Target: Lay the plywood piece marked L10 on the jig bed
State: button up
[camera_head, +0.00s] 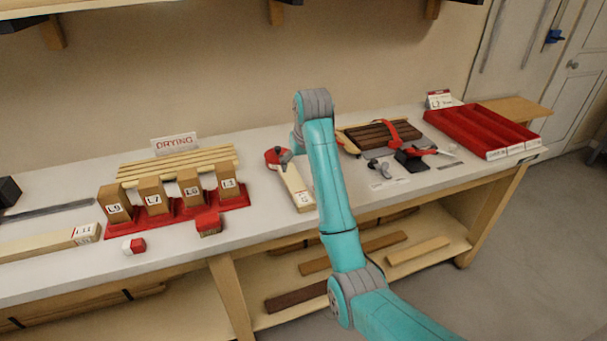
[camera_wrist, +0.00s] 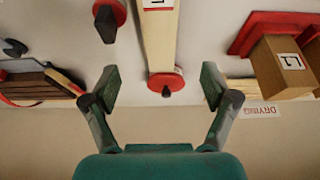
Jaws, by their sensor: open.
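No label clearly reads L10. A pale wooden piece (camera_head: 294,186) lies on the bench in the middle, with a label at its near end that is too small to read. It also shows in the wrist view (camera_wrist: 160,40), its label partly cut off. In the head view my arm hides the gripper. I cannot tell which thing is the jig bed.
Upright labelled blocks (camera_head: 153,196) stand in a red holder by the DRYING sign (camera_head: 174,143). A piece marked L11 (camera_head: 55,241) lies left. A dark slatted panel (camera_head: 372,136) with a red strap and a red compartment tray (camera_head: 478,130) are right. Bare bench shows at the front.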

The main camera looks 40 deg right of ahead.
aim_at(295, 183)
jog(key=shift+x, duration=5.9)
jog(key=shift+r, duration=0.1)
jog(key=c, duration=1.5)
